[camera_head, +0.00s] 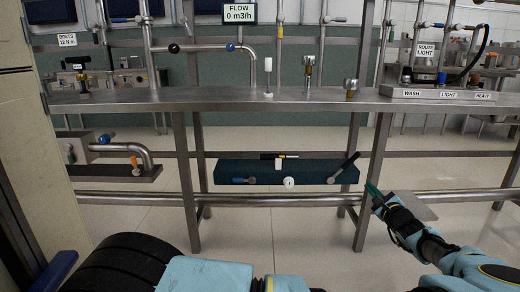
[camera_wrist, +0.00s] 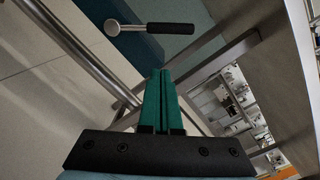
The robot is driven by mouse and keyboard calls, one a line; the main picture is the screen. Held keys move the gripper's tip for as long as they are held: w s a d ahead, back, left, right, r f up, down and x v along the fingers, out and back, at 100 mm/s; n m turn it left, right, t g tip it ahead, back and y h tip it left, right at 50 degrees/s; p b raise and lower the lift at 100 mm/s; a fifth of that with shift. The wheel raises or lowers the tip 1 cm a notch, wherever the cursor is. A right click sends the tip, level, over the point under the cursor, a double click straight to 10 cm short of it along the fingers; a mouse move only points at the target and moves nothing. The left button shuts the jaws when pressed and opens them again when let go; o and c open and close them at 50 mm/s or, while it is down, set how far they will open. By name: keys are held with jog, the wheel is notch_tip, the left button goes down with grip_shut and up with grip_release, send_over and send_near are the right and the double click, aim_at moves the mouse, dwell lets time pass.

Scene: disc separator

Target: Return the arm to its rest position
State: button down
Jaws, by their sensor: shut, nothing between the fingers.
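My gripper (camera_head: 374,191) is at the right in the head view, at the end of my blue and black arm. It is in front of the steel bench frame and below the level of the bench top (camera_head: 220,104). In the wrist view its two green fingers (camera_wrist: 161,85) lie side by side, shut with nothing between them. The same tool appears in the head view (camera_head: 345,166) at the shelf's right end.
A bench leg (camera_head: 367,185) stands just left of my gripper. A labelled device (camera_head: 440,94) sits on the bench top at right. The floor in front is clear.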

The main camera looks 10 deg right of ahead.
jog(key=w+a+n+g+y, duration=0.2)
jog(key=w+a+n, duration=0.1)
jog(key=a, duration=0.6)
jog(key=w+a+f+n+g+y, duration=0.1)
jog(key=w+a+n+g+y, duration=0.1)
jog(key=a, duration=0.6)
jog(key=w+a+n+g+y, duration=0.3)
jog(key=w+a+n, duration=0.1)
jog(key=a, duration=0.5)
jog(key=shift+a+f+n+y, duration=0.3)
jog(key=shift+n+y, duration=0.1)
jog(key=shift+n, duration=0.1)
jog(key=s+a+n+g+h, duration=0.1)
jog(key=s+a+n+g, duration=0.35)
jog(key=a, duration=0.55)
jog(key=s+a+n+g+h, duration=0.1)
jog(key=s+a+n+g, duration=0.35)
jog(key=a, duration=0.45)
jog(key=s+a+r+n+h, duration=0.3)
jog(key=s+r+n, duration=0.15)
jog(key=s, duration=0.45)
jog(key=s+a+r+n+h, duration=0.2)
jog(key=s+a+r+n, duration=0.15)
jog(key=s+r, duration=0.35)
notch_tip(320, 180, up, 30)
jog(key=s+p, duration=0.1)
jog(key=p, duration=3)
jog(key=shift+m+g, duration=0.3)
jog(key=shift+m, duration=0.1)
jog(key=shift+s, duration=0.15)
